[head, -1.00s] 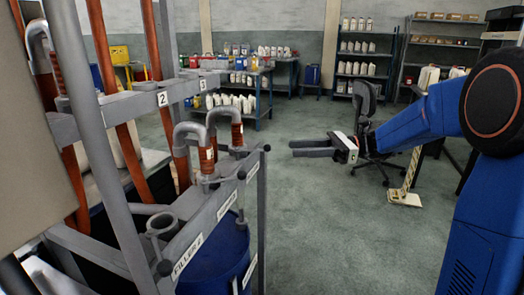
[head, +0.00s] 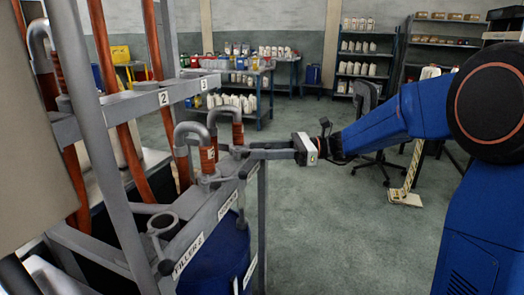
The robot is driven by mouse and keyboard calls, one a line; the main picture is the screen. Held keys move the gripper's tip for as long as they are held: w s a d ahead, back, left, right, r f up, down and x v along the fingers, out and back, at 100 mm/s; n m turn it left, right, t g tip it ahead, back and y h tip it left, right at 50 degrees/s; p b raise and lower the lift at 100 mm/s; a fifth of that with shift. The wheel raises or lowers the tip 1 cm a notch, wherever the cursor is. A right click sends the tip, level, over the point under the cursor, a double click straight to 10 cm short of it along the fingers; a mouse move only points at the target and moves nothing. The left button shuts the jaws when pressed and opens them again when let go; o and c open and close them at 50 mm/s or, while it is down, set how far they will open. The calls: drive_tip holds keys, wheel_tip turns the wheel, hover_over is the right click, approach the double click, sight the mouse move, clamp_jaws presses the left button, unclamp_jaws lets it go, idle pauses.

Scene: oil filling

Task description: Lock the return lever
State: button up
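My gripper (head: 252,150) has its fingers pointing left at the far right end of the grey filler rack (head: 215,212). The two grey fingers show as separate prongs, so it looks open. The fingertips overlap the rack-end spot where a small dark knob shows in the earlier frame; that knob is now hidden, and contact cannot be told. No part is clearly marked as the return lever. Another dark knob (head: 242,174) sits nearer along the rack, and one more (head: 165,267) is at the near end beside the "FILLER" label (head: 188,253).
Bent grey filler nozzles with orange hoses (head: 207,158) stand on the rack just left of my gripper. A blue drum (head: 225,262) stands under it. Grey posts (head: 95,140) rise at the left. An office chair (head: 368,120) is behind my arm. The floor (head: 340,230) at centre is clear.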

drive_tip(key=shift+c, duration=0.7)
clamp_jaws()
drive_tip(key=shift+w+a+n+g+h, duration=0.15)
drive_tip(key=shift+w+n+g, duration=0.15)
drive_tip(key=shift+n+g, duration=0.35)
drive_tip(key=shift+w+d+n+g+h, duration=0.15)
drive_tip(key=shift+w+n+g, duration=0.2)
drive_tip(key=shift+g, duration=0.6)
drive_tip(key=shift+o, duration=0.7)
unclamp_jaws()
drive_tip(key=shift+a, duration=0.1)
drive_tip(key=shift+s, duration=0.15)
